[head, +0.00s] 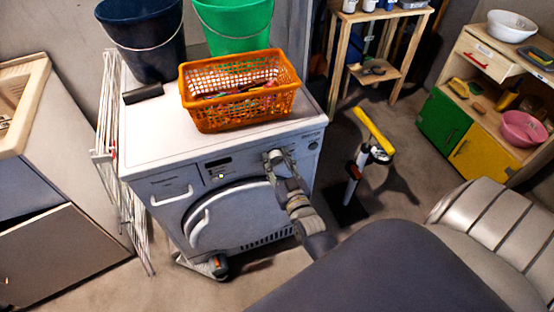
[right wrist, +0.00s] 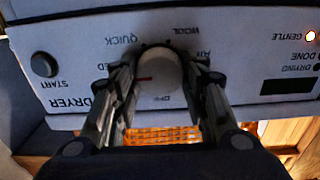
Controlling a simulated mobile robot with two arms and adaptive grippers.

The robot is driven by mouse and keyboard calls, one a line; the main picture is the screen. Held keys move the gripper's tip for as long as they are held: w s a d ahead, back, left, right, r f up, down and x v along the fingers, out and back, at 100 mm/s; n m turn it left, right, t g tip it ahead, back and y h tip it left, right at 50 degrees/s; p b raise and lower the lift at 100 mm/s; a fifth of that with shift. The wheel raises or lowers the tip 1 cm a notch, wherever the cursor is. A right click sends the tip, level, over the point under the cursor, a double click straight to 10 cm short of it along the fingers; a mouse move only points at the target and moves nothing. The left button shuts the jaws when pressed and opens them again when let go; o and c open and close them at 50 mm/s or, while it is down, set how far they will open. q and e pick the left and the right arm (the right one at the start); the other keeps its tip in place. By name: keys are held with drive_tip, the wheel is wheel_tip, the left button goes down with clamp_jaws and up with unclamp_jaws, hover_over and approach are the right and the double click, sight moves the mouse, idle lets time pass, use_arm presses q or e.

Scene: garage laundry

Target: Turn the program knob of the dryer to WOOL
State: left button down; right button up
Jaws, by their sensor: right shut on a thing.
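The white dryer (head: 225,185) stands in the middle of the head view. My right gripper (head: 274,157) is at the right part of its control panel. In the right wrist view, where the lettering is upside down, the round white program knob (right wrist: 158,75) sits between the fingers of my right gripper (right wrist: 159,85), which is shut on it. The knob's red mark points left in that view, towards a partly hidden label ending in "ED". The WOOL label (right wrist: 184,29) is at the upper right of the knob, QUICK at the upper left, OFF below. My left gripper is not in view.
An orange basket (head: 240,112), a dark bucket (head: 145,42) and a green bucket (head: 235,25) stand on the dryer. A black START button (right wrist: 44,65) is on the panel. A folded white rack (head: 108,150) leans at the left. A yellow-topped stand (head: 372,130) is at the right.

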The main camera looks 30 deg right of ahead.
drive_tip(key=m, duration=0.5)
drive_tip(key=shift+d+m, duration=0.1)
drive_tip(key=shift+m, duration=0.2)
drive_tip(key=m, duration=0.5)
drive_tip(key=shift+d+m, duration=0.1)
drive_tip(key=shift+m, duration=0.2)
drive_tip(key=m+b, duration=0.1)
drive_tip(key=m, duration=0.4)
drive_tip(key=shift+f+b, duration=0.15)
drive_tip(key=shift+b, duration=0.25)
drive_tip(key=m+b, duration=0.2)
drive_tip(key=m, duration=0.3)
drive_tip(key=shift+m, duration=0.5)
drive_tip(key=o, duration=1)
drive_tip(key=shift+f, duration=0.1)
drive_tip(key=shift+o, duration=0.2)
